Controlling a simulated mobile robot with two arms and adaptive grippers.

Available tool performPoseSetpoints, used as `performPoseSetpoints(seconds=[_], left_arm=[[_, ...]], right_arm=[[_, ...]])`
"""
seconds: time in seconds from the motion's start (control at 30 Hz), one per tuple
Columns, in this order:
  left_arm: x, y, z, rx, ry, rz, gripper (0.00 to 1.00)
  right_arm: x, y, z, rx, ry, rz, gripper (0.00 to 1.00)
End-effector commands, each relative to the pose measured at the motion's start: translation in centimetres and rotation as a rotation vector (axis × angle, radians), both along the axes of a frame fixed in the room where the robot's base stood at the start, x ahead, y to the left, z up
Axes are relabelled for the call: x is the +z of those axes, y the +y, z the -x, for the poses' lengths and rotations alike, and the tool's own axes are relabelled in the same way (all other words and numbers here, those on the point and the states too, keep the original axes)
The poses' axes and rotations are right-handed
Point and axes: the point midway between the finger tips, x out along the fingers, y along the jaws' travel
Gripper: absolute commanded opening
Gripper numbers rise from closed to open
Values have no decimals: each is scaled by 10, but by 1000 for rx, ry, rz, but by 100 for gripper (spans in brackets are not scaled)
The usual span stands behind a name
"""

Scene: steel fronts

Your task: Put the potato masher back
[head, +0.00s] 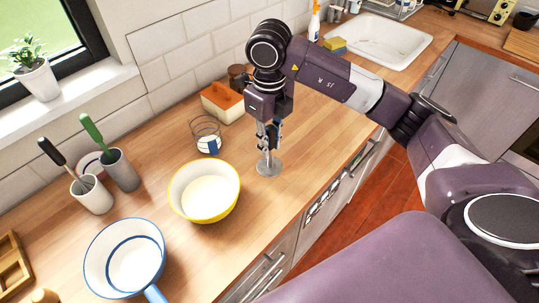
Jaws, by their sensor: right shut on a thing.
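My right gripper (268,138) points down over the counter, shut on what looks like the potato masher. A round grey metal plate (268,167), seemingly its head, shows just below the fingers, near or on the counter; I cannot tell if it touches. Its handle is mostly hidden by the gripper. At the left stand a white crock (92,196) holding a black-handled utensil (52,152) and a grey crock (121,172) holding a green-handled utensil (93,130). My left gripper is not in view.
A yellow bowl (232,204) stands left of the plate, with a wire holder (206,128) behind it. A blue-rimmed pan (92,267) is at the front left. The counter right of the gripper is clear towards the sink (405,44).

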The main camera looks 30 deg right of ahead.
Motion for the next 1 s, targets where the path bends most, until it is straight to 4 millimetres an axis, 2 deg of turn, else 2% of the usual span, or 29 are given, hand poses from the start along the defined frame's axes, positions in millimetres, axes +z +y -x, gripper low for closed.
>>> performPoseSetpoints(seconds=[0.5, 0.87, 0.9, 1.0], left_arm=[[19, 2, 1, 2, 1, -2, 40], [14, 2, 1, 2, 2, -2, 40], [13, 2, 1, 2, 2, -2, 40], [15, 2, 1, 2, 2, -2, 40]], right_arm=[[-57, 0, 0, -1, -1, 0, 0], [-63, 0, -1, 0, -2, 0, 0], [-63, 0, 0, 0, -2, 0, 20], [-62, 0, 0, 0, -2, 0, 31]])
